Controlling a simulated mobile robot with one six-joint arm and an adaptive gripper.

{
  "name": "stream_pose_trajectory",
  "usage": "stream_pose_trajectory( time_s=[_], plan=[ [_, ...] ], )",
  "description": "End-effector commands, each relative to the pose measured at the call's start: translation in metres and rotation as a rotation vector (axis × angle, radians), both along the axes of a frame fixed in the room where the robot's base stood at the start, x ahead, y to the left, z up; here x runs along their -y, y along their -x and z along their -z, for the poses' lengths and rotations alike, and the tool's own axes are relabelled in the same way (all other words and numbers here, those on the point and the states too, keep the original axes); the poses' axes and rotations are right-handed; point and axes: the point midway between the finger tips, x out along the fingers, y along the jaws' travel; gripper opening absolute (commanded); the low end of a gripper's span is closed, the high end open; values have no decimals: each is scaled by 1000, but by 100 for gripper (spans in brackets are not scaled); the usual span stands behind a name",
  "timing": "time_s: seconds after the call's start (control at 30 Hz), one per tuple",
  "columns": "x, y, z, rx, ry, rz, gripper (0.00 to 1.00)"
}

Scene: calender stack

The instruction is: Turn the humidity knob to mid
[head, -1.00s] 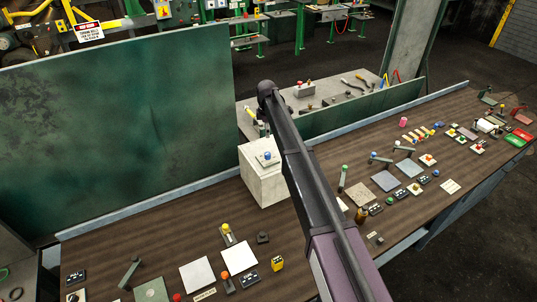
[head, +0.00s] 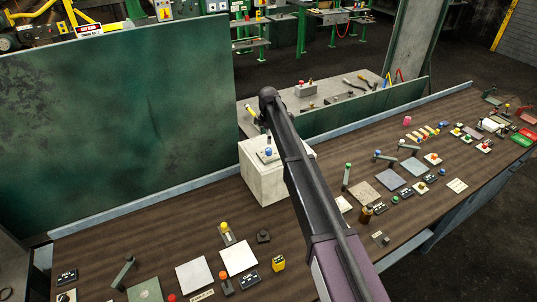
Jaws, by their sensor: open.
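The humidity knob cannot be told apart, because the labels are too small to read. A dial-like knob (head: 65,297) sits at the bottom left edge, partly cut off, below a black label plate (head: 67,275). A blue knob (head: 268,152) sits on a plate on top of a pale box (head: 262,182). Several small coloured knobs and levers stand along the brown bench (head: 150,235). My dark arm crosses the middle of the view, in front of the bench and the pale box. My gripper does not show.
A tall green panel (head: 120,120) stands behind the left part of the bench. A low green panel (head: 360,108) runs behind the right part. A grey table (head: 330,85) with tools is beyond it. Bare bench lies left of the pale box.

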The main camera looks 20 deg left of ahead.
Motion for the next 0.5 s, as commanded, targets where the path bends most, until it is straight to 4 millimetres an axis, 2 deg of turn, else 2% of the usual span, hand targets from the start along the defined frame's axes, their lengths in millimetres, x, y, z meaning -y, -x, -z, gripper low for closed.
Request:
stream_pose_trajectory(
  time_s=[0.03,0.5],
  plan=[
    [0,0,8,0,0,0,76],
    [1,-1,43,0,0,1,76]
  ],
)
